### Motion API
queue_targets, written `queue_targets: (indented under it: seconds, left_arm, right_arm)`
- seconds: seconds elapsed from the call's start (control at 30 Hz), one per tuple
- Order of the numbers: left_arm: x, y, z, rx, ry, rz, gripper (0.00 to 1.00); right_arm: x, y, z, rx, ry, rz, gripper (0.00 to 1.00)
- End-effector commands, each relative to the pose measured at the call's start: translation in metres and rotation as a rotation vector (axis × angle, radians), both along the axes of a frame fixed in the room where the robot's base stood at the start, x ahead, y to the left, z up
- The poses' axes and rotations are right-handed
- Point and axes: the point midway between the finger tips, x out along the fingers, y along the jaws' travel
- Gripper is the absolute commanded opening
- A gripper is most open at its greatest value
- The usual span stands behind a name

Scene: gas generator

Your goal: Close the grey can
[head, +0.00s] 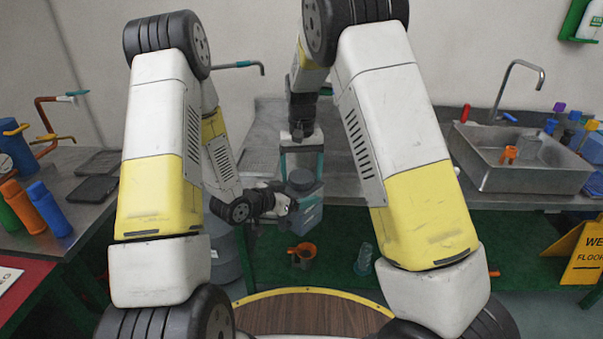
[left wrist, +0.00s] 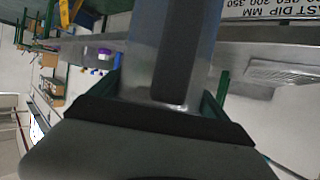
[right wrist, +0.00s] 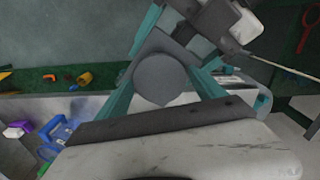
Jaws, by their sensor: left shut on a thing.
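The grey can (head: 309,217) is a blue-grey, box-shaped canister with a round dark grey cap (head: 301,180) at its top. My left gripper (head: 285,207) is shut on the can from its left side. In the left wrist view the can (left wrist: 185,50) fills the space between the green fingers. My right gripper (head: 301,165) points down from above, its teal fingers spread around the cap. In the right wrist view the round cap (right wrist: 161,79) lies between those fingers, with a gap on the right side. Whether the cap is seated on the can cannot be told.
A metal sink (head: 530,165) stands on the bench at the right. Coloured bottles (head: 50,208) stand on the left bench. A yellow wet floor sign (head: 582,250) is at the right.

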Motion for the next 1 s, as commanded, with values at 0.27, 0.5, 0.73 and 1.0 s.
queue_targets:
  seconds: [0.27,0.5,0.73,1.0]
  left_arm:
    - [0.001,-0.001,0.002,-0.003,-0.007,-0.001,0.00]
    - [0.001,0.000,0.002,-0.003,-0.007,0.000,0.00]
    - [0.001,0.000,0.002,-0.003,-0.007,0.000,0.00]
    - [0.001,0.000,0.002,-0.003,-0.007,0.000,0.00]
  right_arm:
    - [0.000,0.000,0.000,0.000,0.001,0.002,0.93]
    - [0.001,0.001,0.014,0.002,-0.002,0.002,0.93]
    - [0.001,0.000,0.061,0.003,-0.003,0.002,0.93]
    - [0.001,0.000,0.108,0.002,-0.001,0.002,0.93]
